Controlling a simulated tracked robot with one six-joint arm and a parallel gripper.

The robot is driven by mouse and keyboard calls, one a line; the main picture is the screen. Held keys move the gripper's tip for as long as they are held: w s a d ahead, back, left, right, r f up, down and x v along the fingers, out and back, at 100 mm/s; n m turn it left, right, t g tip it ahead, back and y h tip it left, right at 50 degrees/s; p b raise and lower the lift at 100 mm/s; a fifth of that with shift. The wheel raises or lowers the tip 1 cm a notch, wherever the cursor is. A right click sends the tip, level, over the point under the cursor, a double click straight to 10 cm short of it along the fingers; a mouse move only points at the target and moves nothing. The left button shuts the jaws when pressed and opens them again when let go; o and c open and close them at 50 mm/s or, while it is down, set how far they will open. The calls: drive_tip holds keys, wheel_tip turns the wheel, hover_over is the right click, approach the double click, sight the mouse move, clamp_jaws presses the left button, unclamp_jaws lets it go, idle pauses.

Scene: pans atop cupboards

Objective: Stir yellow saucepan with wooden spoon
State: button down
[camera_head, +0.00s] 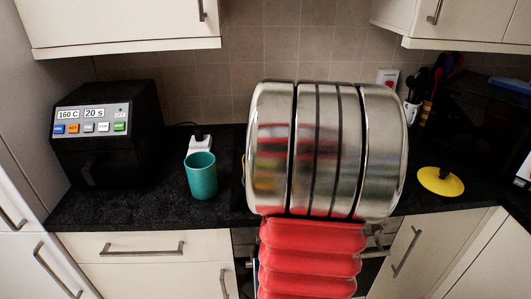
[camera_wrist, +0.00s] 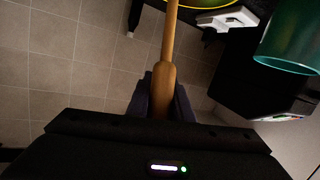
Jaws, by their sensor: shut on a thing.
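My gripper (camera_wrist: 162,98) is shut on the wooden spoon (camera_wrist: 168,50) in the wrist view. The spoon's handle lies between the dark fingers and its shaft runs up out of the top edge, so its far end is out of view. The yellow rim of the saucepan (camera_wrist: 212,7) shows at the top edge of the wrist view, near the spoon's shaft. I cannot tell whether the spoon is inside the pan. In the head view my arm hides the gripper, the spoon and nearly all of the saucepan.
A teal cup (camera_head: 201,176) stands on the black worktop, left of my arm. A black appliance (camera_head: 108,133) with a display is farther left. A yellow lid (camera_head: 441,181) lies on the worktop at the right. Dark utensils (camera_head: 433,80) stand behind it. Cupboards hang above.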

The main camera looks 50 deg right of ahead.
drive_tip(key=shift+r, duration=0.1)
drive_tip(key=shift+s+a+r, duration=0.35)
drive_tip(key=shift+a+r, duration=0.05)
drive_tip(key=shift+r, duration=0.85)
drive_tip(key=shift+s+a+r, duration=0.4)
drive_tip(key=shift+a+r, duration=0.05)
drive_tip(key=shift+r, duration=0.75)
drive_tip(key=shift+s+a+r, duration=0.35)
drive_tip(key=shift+a+r, duration=0.05)
drive_tip(key=shift+r, duration=0.85)
wheel_tip(320, 180, up, 5)
